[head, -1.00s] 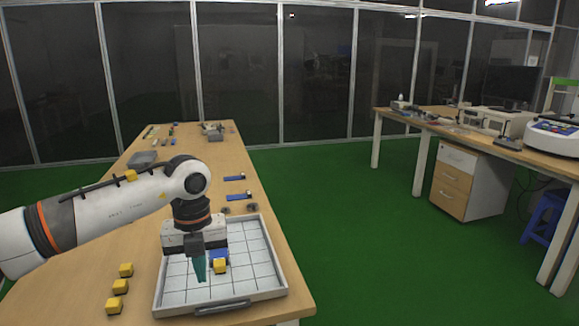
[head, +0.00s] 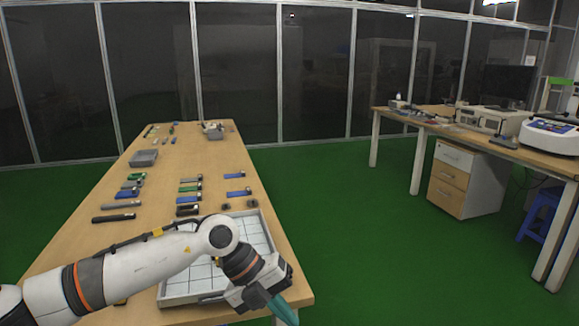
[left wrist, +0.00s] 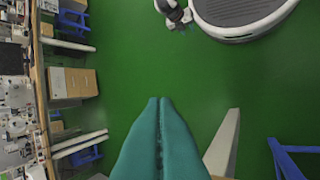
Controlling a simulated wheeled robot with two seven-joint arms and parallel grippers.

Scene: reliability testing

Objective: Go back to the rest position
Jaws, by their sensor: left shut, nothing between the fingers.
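My left gripper (head: 283,312) has teal fingers. In the head view it hangs at the lower middle, past the right front corner of the wooden table, with the arm reaching in from the left across the table's near end. In the left wrist view its two teal fingers (left wrist: 160,105) lie together, shut and empty, over green floor. The white gridded tray (head: 190,297) is partly hidden behind my arm.
The table (head: 120,232) holds several blue, green and black items in rows, and a grey bin (head: 143,158). A second table (head: 450,131) with instruments stands at right, with a drawer cabinet (head: 462,180) below. Green floor (head: 350,220) between them is clear.

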